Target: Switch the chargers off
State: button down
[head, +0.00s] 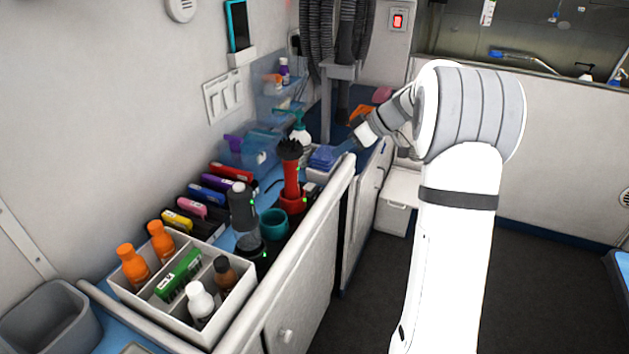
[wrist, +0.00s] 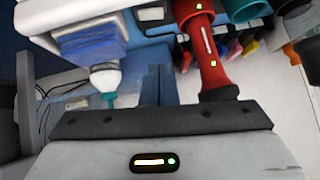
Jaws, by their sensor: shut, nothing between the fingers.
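A red clipper (head: 291,178) stands upright in a red charger base (head: 293,203) on the counter, with green lights showing. A dark grey clipper (head: 242,207) stands nearer, also with green lights; its base is partly hidden. In the wrist view the red clipper (wrist: 205,50) shows a green light and a pale strip. A white wall plate with several rocker switches (head: 223,97) is above the counter. A red-lit switch (head: 397,20) is on the back wall. My gripper (head: 345,148) is shut and empty, right of the red clipper; its fingers (wrist: 159,82) show in the wrist view.
A white divided box (head: 230,312) with bottles stands in front. A pump bottle (head: 300,135) and blue packs (head: 323,157) are near my gripper. Hoses (head: 320,35) hang behind. The floor (head: 350,300) is clear.

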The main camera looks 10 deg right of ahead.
send_over(304, 187)
jog(key=s+d, duration=0.1)
jog(key=d, duration=0.2)
notch_tip(304, 187, down, 7)
jog(key=shift+s+a+f, duration=0.1)
jog(key=shift+a+f, duration=0.1)
jog(key=shift+f, duration=1.05)
jog(key=shift+s+f, duration=0.1)
jog(key=shift+f, duration=0.65)
